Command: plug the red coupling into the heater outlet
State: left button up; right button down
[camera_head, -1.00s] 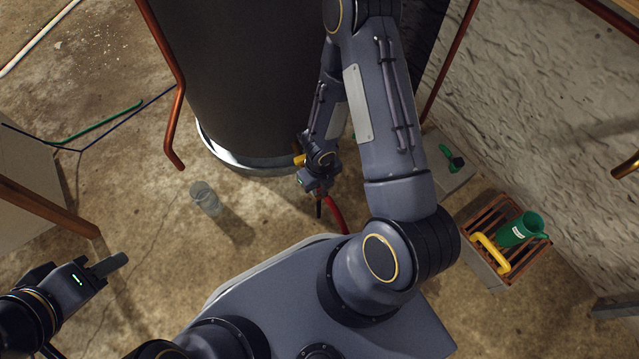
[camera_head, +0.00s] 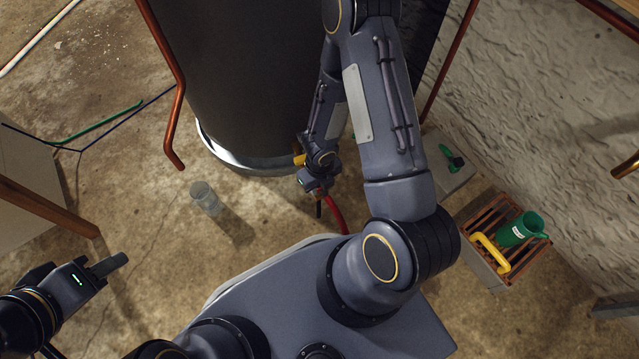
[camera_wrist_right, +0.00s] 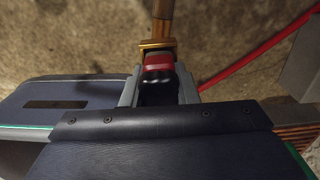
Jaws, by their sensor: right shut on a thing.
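The heater is the large dark cylinder (camera_head: 265,80) with a shiny base rim at the top of the head view. A small yellow part (camera_head: 299,160) shows low at its right side, beside my right gripper (camera_head: 319,193). In the wrist view, my right gripper (camera_wrist_right: 158,92) is shut on the red coupling (camera_wrist_right: 158,65). The coupling's far end meets or overlaps a brass-coloured fitting (camera_wrist_right: 156,44) on a copper-coloured pipe (camera_wrist_right: 163,14). I cannot tell whether it is seated. My left gripper (camera_head: 112,265) is away at the lower left, with nothing visible in it.
A red hose (camera_head: 334,213) runs from near my right gripper toward my base. A clear jar (camera_head: 206,198) stands on the floor left of it. A slatted crate (camera_head: 532,256) with a green jug (camera_head: 520,229) and yellow handle (camera_head: 490,254) stands right. A copper pipe (camera_head: 177,120) stands left of the heater.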

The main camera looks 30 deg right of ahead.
jog(key=c, duration=1.8)
grip_release()
grip_shut()
jog(key=shift+r+p, duration=1.95)
jog(key=shift+r, duration=0.1)
